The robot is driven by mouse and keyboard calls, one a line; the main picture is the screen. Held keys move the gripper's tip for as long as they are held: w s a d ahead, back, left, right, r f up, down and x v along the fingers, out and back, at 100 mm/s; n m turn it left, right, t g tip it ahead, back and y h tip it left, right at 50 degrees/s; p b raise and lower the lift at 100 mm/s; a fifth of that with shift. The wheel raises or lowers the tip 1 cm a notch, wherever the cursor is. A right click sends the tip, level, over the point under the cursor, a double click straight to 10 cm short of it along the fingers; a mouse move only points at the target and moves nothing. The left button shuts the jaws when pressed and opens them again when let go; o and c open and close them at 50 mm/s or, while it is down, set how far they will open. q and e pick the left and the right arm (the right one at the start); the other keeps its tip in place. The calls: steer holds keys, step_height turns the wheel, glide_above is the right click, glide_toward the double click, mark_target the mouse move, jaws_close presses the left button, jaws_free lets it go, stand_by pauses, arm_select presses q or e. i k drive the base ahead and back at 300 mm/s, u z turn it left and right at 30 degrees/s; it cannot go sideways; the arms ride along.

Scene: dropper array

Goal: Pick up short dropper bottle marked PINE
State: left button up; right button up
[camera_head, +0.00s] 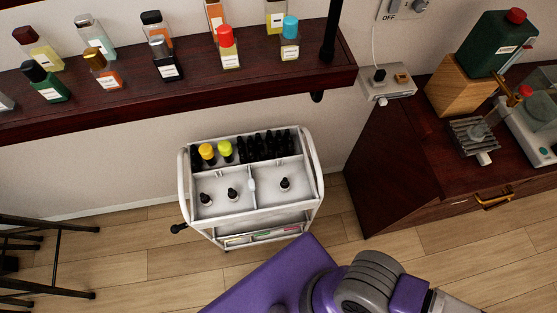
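A white trolley (312,175) stands on the floor in the middle of the view. On its upper tray stand small dropper bottles with dark tops: one at the left (206,199), one beside it (232,194) and one in the right part (285,184). A row of several dark bottles (268,145) stands in the trolley's back compartment. The labels are too small to read, so I cannot tell which bottle is marked PINE. Neither of my grippers is in view; my purple and grey arm links show at the bottom, apart from the trolley.
Yellow (207,151) and yellow-green (225,149) tops stand in the trolley's back left. A dark wooden shelf (185,98) with several coloured bottles hangs above. A dark cabinet (400,165) with equipment stands at the right. A dark metal frame (56,255) is at the left.

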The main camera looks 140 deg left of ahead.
mark_target(284, 186)
steer(key=u, duration=3.85)
steer(key=k, duration=0.2)
steer(key=u, duration=0.8)
